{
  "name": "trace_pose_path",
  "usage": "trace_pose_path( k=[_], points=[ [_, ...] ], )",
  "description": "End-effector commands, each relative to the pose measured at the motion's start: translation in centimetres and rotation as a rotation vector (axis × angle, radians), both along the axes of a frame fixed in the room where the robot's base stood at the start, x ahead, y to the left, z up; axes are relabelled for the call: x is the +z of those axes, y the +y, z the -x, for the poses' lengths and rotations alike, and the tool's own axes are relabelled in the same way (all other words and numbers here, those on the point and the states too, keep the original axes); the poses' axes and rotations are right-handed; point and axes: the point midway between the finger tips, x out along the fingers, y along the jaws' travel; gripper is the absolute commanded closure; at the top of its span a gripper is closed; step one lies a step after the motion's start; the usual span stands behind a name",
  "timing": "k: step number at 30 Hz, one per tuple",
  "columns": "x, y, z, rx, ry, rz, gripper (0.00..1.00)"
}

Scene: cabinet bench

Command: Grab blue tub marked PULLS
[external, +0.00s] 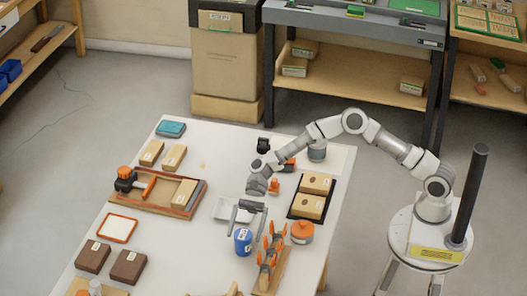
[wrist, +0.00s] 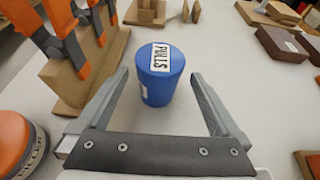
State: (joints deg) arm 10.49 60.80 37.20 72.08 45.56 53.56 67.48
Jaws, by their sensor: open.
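The blue tub (wrist: 160,78) stands upright on the white table, with a white label reading PULLS on its lid. It also shows in the external view (external: 243,242). My gripper (wrist: 157,82) is open, with one finger on each side of the tub. The tub stands between and slightly beyond the fingertips, with a visible gap on each side in the wrist view. In the external view my gripper (external: 247,212) is low over the table, just behind the tub. Nothing is held.
A wooden rack of orange-handled clamps (wrist: 72,60) stands close left of my gripper in the wrist view. An orange-lidded container (wrist: 18,140) sits nearer on that side. A white tray (external: 228,207) lies near the gripper. Dark brown boxes (external: 128,267) are farther off, with clear tabletop between.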

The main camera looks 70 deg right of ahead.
Motion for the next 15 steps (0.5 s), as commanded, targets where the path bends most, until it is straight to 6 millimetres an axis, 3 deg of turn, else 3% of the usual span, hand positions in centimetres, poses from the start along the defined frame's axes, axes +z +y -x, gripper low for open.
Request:
trace_pose_path(
  k=[2,6,13,15],
  points=[
    [-1.3,1.1,0.3,0.005,0.002,-0.001,0.00],
    [-1.8,2.8,0.3,0.003,0.000,0.000,0.00],
    [-1.6,2.9,0.2,0.001,0.000,0.000,0.00],
    [-1.7,2.9,0.2,0.001,0.000,0.000,0.13]
  ],
)
